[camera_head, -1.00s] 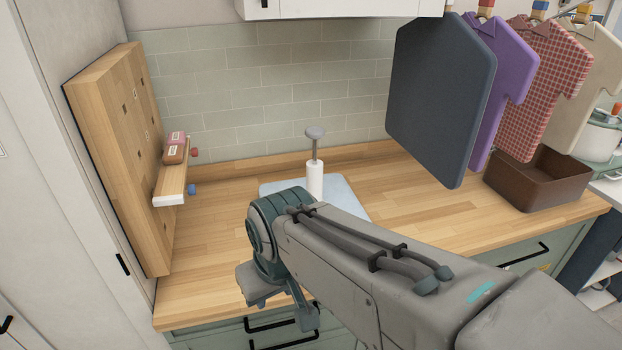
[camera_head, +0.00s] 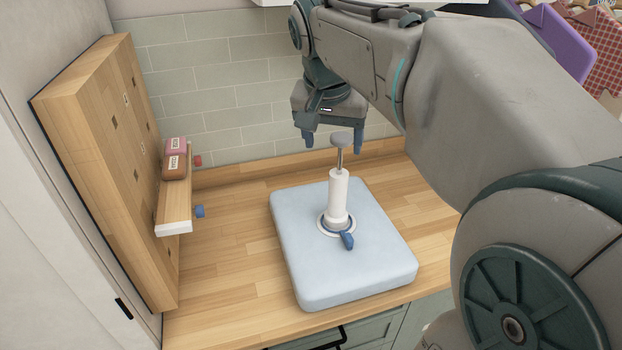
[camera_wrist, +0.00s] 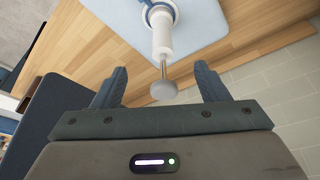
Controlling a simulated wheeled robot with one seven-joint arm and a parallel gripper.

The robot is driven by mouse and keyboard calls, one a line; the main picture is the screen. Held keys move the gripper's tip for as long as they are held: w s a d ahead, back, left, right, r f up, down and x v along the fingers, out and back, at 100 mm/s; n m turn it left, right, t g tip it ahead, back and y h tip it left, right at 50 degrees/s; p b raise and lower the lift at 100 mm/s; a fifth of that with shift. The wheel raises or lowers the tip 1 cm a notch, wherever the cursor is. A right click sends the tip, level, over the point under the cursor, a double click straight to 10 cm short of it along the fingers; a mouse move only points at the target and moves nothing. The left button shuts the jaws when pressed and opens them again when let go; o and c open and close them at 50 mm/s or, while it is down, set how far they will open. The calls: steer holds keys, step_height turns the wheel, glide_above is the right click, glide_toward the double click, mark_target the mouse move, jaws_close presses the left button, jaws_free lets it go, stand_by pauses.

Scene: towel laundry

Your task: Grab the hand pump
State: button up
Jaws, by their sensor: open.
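The hand pump (camera_head: 339,200) stands upright on a light blue pad (camera_head: 300,262). It has a white cylinder, a thin metal rod with a grey round knob on top, and a blue lever at its base ring. My gripper (camera_head: 332,140) is open and empty, pointing down, close to the knob in the head view. In the wrist view, the pump (camera_wrist: 162,38) lies ahead of the two spread fingers (camera_wrist: 163,88), and its knob shows between them. I cannot tell the exact height gap between fingers and knob.
A wooden pegboard (camera_head: 105,170) with a small shelf (camera_head: 174,210) holding two soap-like blocks (camera_head: 174,160) stands at the left. The tiled wall (camera_head: 220,90) is behind. Hanging garments (camera_head: 560,40) are at the upper right. The wooden counter (camera_head: 230,250) left of the pad is clear.

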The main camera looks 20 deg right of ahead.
mark_target(343, 137)
steer(key=w+d+r+m+h, duration=0.1)
steer(key=w+d+r+m, duration=0.15)
steer(key=w+r, duration=0.2)
steer(key=shift+m, duration=0.25)
steer(key=x, duration=0.7)
steer(key=shift+f, duration=0.1)
steer(key=shift+a+p+x, duration=0.2)
steer(key=shift+p+x, duration=0.7)
steer(key=shift+x, duration=2.05)
steer(key=shift+w, duration=0.15)
jaws_close()
